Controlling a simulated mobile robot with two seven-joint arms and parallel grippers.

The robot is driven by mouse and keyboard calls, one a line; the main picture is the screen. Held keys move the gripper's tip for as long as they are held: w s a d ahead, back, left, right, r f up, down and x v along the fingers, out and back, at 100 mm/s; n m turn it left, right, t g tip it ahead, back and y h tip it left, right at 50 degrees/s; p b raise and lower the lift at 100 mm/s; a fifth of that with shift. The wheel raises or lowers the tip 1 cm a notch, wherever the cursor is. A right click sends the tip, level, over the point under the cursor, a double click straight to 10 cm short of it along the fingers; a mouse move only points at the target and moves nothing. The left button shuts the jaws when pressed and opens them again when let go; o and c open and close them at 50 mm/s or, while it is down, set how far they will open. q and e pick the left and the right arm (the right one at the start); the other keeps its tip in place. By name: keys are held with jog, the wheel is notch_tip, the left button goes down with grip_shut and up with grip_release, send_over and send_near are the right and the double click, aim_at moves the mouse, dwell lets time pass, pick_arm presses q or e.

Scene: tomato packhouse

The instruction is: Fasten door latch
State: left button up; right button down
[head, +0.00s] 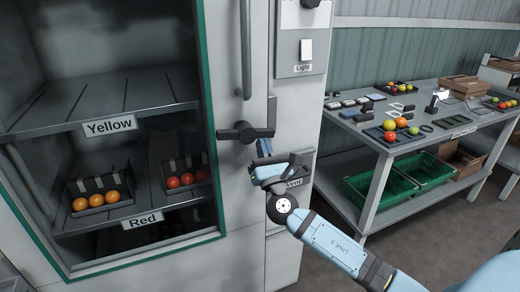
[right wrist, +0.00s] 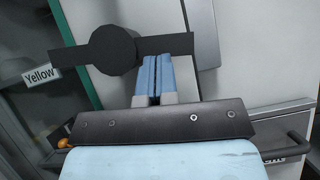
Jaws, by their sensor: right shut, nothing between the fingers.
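The door latch (head: 244,132) is a dark round hub with a bar lying about level across it, on the pale cabinet front below a vertical grey handle (head: 245,50). In the right wrist view the latch hub (right wrist: 108,50) is at upper left, and its bar reaches right past my fingers. My right gripper (head: 264,147) has its blue fingers shut and empty, with the tips (right wrist: 155,58) just below the right arm of the bar. I cannot tell whether they touch it. My left gripper is not in view.
The green-edged door window (head: 207,110) shows shelves with trays of orange and red tomatoes behind it. A light switch box (head: 305,50) is at upper right of the latch. A table (head: 400,140) with tomatoes and trays stands at right, with green crates (head: 380,188) below.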

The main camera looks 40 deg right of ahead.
jog(key=shift+d+r+n+t+y, duration=0.15)
jog(key=shift+n+y, duration=0.45)
jog(key=shift+n, duration=0.15)
jog(key=shift+d+r+n+t+y, duration=0.1)
jog(key=shift+r+n+t+y, duration=0.05)
jog(key=shift+n+y, duration=0.55)
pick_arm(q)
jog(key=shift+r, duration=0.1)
pick_arm(e)
jog(key=shift+n, duration=0.25)
